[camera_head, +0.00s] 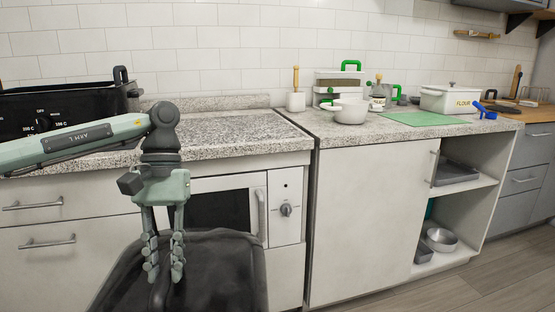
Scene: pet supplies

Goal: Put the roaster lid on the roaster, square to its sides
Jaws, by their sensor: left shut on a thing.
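The black roaster (70,101) stands on the counter at the far left, cut off by the picture's edge. Its front shows a dial and temperature marks, and a dark handle rises at its right end. My left arm hides part of its front. The black roaster lid (225,262) hangs in front of the counter, low in the picture, with its lower part cut off. My left gripper (164,272) points down and is shut on the lid. The lid is apart from the roaster, to its right and nearer to me. My right gripper is not in view.
The speckled counter (235,132) right of the roaster is clear. An oven (222,208) with a knob sits below.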

